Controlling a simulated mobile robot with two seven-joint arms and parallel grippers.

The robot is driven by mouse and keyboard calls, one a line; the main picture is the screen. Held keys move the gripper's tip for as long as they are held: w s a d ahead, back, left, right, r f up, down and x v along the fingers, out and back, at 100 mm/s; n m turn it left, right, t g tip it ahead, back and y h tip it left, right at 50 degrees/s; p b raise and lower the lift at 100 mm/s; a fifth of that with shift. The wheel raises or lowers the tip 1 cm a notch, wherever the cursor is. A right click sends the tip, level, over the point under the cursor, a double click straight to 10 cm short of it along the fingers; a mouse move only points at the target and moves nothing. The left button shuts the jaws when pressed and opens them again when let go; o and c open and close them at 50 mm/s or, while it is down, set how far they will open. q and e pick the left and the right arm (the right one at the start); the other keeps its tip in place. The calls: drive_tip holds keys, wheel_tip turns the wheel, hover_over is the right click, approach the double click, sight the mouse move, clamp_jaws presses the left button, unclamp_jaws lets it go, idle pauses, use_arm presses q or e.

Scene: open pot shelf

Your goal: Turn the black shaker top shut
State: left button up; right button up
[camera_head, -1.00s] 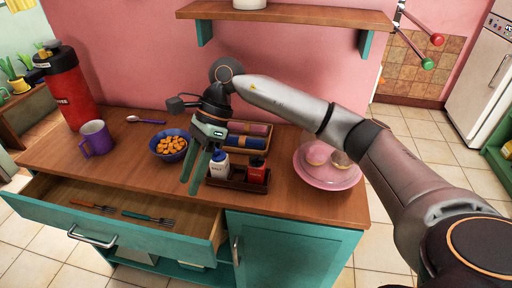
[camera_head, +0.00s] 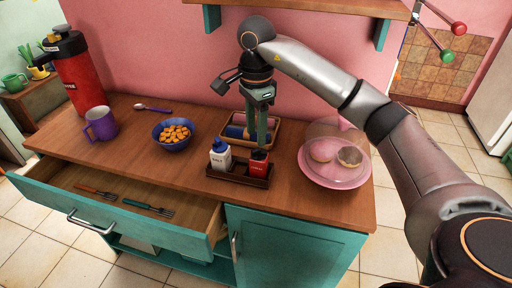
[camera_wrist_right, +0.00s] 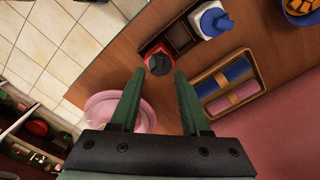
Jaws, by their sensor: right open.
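The red shaker (camera_head: 259,166) stands upright in the right end of a dark wooden caddy (camera_head: 237,179). Its black top (camera_wrist_right: 159,63) shows in the right wrist view, just beyond and between my fingertips. A white shaker with a blue top (camera_head: 220,154) stands in the caddy's left part. My right gripper (camera_head: 260,140) is open and points down above the red shaker, its green fingers hiding part of the black top in the head view. In the right wrist view, my right gripper (camera_wrist_right: 160,75) has nothing between its fingers. My left gripper is not in view.
A wooden tray (camera_head: 276,130) with rolled cloths lies behind the caddy. A pink plate (camera_head: 334,178) under a clear cover is to the right, a blue bowl (camera_head: 172,145) to the left. An open drawer (camera_head: 120,215) juts out in front. A shelf (camera_head: 300,9) hangs above.

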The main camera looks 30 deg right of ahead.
sight(256, 149)
drive_tip(key=shift+f, duration=2.3)
clamp_jaws()
